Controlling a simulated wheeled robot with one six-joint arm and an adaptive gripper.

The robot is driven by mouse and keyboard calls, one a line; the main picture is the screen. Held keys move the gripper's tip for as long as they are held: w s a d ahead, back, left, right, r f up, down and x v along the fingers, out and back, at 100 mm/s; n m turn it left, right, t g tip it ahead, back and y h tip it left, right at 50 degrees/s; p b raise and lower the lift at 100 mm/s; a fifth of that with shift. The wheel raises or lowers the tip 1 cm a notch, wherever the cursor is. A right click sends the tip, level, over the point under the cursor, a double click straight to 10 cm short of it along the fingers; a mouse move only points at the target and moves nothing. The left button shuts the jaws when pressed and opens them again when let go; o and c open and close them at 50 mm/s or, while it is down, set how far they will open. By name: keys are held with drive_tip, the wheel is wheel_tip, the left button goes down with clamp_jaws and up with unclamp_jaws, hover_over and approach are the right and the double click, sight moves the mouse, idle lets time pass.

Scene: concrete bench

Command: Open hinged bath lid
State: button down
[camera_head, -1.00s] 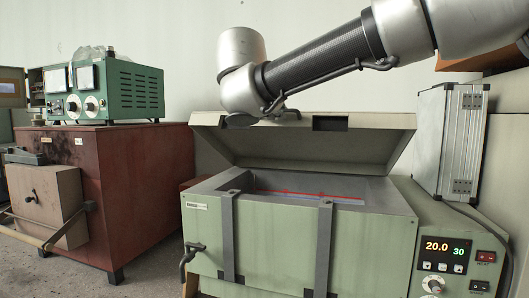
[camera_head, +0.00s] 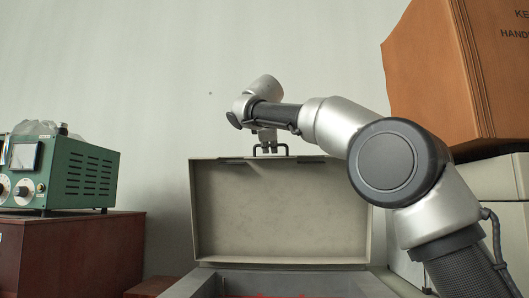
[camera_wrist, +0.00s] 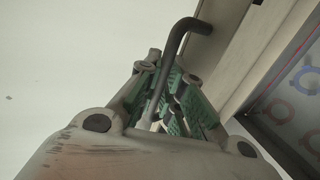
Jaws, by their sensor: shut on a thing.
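The bath lid (camera_head: 280,212) stands raised at the back of the bath, close to upright, with its hollow inner side facing the head camera. The bath's rim (camera_head: 350,284) shows at the bottom of the head view; most of the bath is out of frame. A dark bent handle (camera_head: 286,149) sits on the lid's top edge, and its bar (camera_wrist: 176,38) also shows in the wrist view. My gripper (camera_head: 267,143) is at the handle, seen small in the head view. In the wrist view its green-padded fingers (camera_wrist: 168,92) are shut on the handle bar.
A green instrument (camera_head: 72,172) stands on a red-brown cabinet (camera_head: 75,250) at the left. An orange-brown box (camera_head: 440,75) rests on pale cases (camera_head: 500,175) at the right, close behind my arm. The wall behind the lid is bare.

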drive_tip(key=shift+w+d+r, duration=0.1)
drive_tip(key=shift+w+r, duration=0.15)
drive_tip(key=shift+w, duration=0.5)
drive_tip(key=shift+w+d+r, duration=0.1)
drive_tip(key=shift+w+r, duration=0.1)
drive_tip(key=shift+w, duration=0.55)
drive_tip(key=c, duration=1.5)
unclamp_jaws()
drive_tip(key=shift+c, duration=0.2)
drive_tip(key=v, duration=1.2)
drive_tip(key=shift+f, duration=0.1)
